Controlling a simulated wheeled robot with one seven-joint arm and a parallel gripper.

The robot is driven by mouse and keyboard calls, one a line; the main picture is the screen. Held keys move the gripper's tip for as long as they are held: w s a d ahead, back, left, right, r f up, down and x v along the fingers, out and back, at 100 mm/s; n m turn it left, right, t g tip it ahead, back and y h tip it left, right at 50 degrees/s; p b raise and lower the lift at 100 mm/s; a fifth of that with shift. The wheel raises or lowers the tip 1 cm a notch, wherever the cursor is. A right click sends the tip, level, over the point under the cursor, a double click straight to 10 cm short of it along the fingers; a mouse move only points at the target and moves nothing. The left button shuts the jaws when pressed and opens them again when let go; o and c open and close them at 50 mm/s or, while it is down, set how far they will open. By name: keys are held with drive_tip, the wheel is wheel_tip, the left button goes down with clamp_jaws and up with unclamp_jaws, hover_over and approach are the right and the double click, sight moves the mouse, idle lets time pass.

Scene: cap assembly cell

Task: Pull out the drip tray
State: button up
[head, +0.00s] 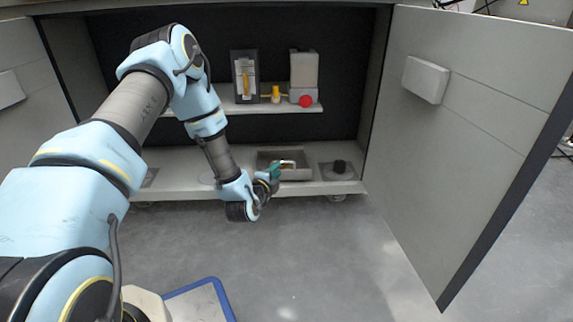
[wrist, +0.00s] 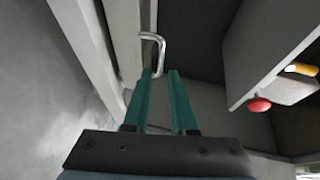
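The drip tray (head: 298,174) is a shallow grey tray on the cabinet's bottom shelf. Its pale, bent-bar handle (head: 288,162) shows just beyond my fingers. My gripper (head: 275,170) is low in front of the cabinet, at the tray's left front. In the wrist view my gripper (wrist: 161,74) has its two green fingers apart with a gap between them. The metal handle (wrist: 155,40) stands just ahead of the fingertips, its lower end near the gap. I cannot tell whether it touches a finger. Part of the tray is hidden behind my gripper.
A black round part (head: 340,166) sits right of the tray. The open door (head: 470,120) bounds the right; the floor (head: 320,260) in front is clear.

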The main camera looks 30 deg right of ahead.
sight(284, 162)
drive_tip(key=b+x, duration=0.4)
drive_tip(key=x, duration=0.5)
drive_tip(key=shift+w+f+b, duration=0.15)
drive_tip(key=shift+w+b, duration=0.05)
drive_tip(key=shift+b, duration=0.1)
drive_tip(key=shift+w+d, duration=0.3)
drive_tip(key=shift+d, duration=0.1)
clamp_jaws()
idle(0.7)
